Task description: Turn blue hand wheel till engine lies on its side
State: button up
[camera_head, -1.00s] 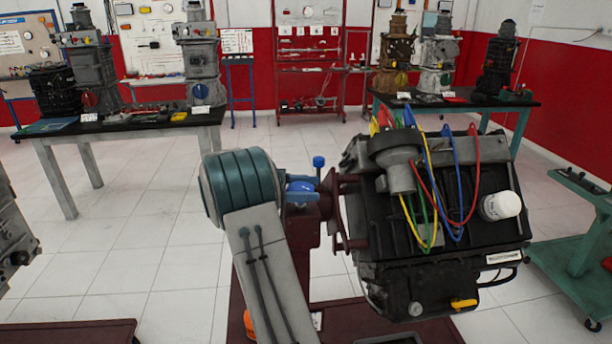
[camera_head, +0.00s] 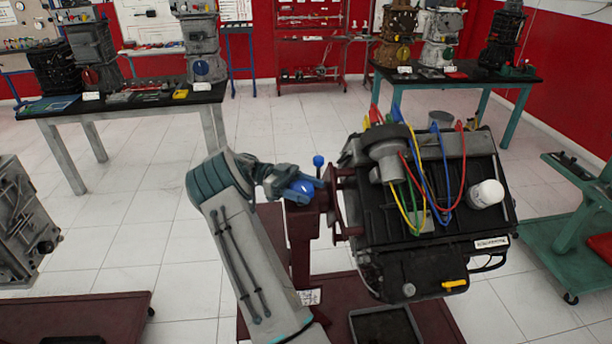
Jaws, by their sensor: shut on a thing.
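The engine (camera_head: 430,220) is a dark block with coloured wires and a white filter. It hangs tilted on the right of the dark red stand (camera_head: 302,240). The blue hand wheel (camera_head: 303,190) is on the stand's left side, partly hidden by my gripper. A blue knob (camera_head: 318,161) on a short stem stands just above it. My gripper (camera_head: 292,186) reaches in from the left and is shut on the blue hand wheel. Its fingertips are small and partly hidden, so the exact grip is unclear.
A black tray (camera_head: 385,328) lies on the stand's base below the engine. A green cart (camera_head: 575,235) stands at right, another engine (camera_head: 22,220) at left. Tables (camera_head: 130,105) with engines stand behind. White floor (camera_head: 140,215) is clear between.

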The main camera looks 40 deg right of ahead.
jog(key=shift+m+g+y+p, duration=0.3)
jog(key=shift+m+y+p, duration=0.35)
jog(key=shift+p, duration=1.15)
jog(key=o, duration=1)
jog(key=shift+r, duration=0.1)
